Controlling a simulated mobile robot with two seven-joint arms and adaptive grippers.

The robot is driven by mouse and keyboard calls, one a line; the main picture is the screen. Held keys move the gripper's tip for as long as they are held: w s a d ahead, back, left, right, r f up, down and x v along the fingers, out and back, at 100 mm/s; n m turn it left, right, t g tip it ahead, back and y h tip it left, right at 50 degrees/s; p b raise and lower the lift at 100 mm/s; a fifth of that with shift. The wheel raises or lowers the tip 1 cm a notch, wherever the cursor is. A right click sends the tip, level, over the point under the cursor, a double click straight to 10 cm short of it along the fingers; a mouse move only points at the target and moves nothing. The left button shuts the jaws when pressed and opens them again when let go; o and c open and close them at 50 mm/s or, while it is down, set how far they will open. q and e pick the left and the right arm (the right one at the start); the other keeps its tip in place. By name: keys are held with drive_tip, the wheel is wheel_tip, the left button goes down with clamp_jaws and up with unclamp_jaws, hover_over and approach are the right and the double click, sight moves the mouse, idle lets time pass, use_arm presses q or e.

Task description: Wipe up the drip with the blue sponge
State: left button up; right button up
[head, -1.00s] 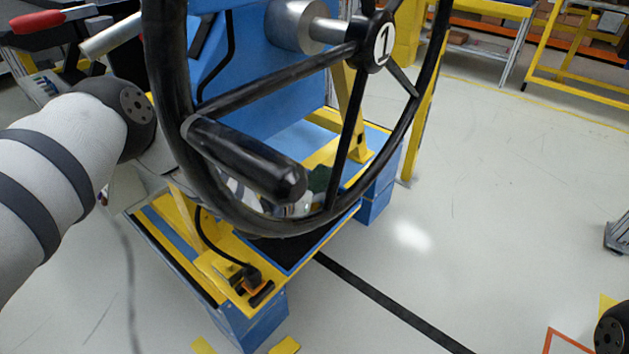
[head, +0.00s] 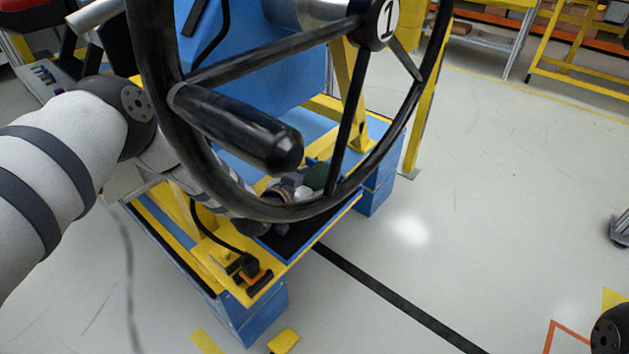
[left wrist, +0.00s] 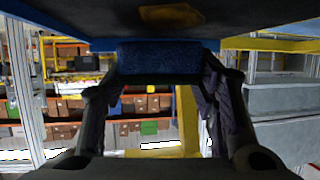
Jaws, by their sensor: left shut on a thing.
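The blue sponge (left wrist: 158,58) is held between the two dark fingers of my left gripper (left wrist: 160,75) in the left wrist view. A brownish-yellow drip (left wrist: 170,16) shows on a dark surface at the top of that view, just beyond the sponge. I cannot tell whether the sponge touches that surface. In the head view my left gripper (head: 283,190) is low behind the steering wheel, above the dark mat (head: 300,236), and partly hidden by the rim. The drip cannot be made out in the head view.
The black steering wheel (head: 350,120) and its thick black handle (head: 240,130) stand in front of the platform. A black cable and plug (head: 248,268) are on the yellow frame. The floor to the right is open.

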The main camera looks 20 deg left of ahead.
use_arm(q)
drive_tip(key=shift+f+b, duration=0.4)
drive_tip(key=shift+f, duration=0.35)
use_arm(e)
drive_tip(key=shift+s+f, duration=0.25)
drive_tip(key=shift+f, duration=0.15)
use_arm(q)
drive_tip(key=p+v, duration=0.2)
drive_tip(key=v, duration=0.1)
drive_tip(key=shift+a+f, duration=0.2)
drive_tip(key=shift+a, duration=0.1)
drive_tip(key=shift+s+a+f, duration=0.1)
drive_tip(key=shift+s, duration=0.35)
drive_tip(key=shift+s+a+f+p, duration=0.1)
drive_tip(key=shift+s+a+p, duration=0.15)
drive_tip(key=shift+s+p, duration=0.4)
drive_tip(key=shift+s+a+p, duration=0.3)
drive_tip(key=shift+s, duration=0.55)
drive_tip(key=shift+s+f, duration=0.2)
use_arm(e)
drive_tip(key=shift+t, duration=0.3)
drive_tip(key=v, duration=0.4)
drive_tip(key=shift+w+r, duration=0.1)
drive_tip(key=shift+w, duration=0.25)
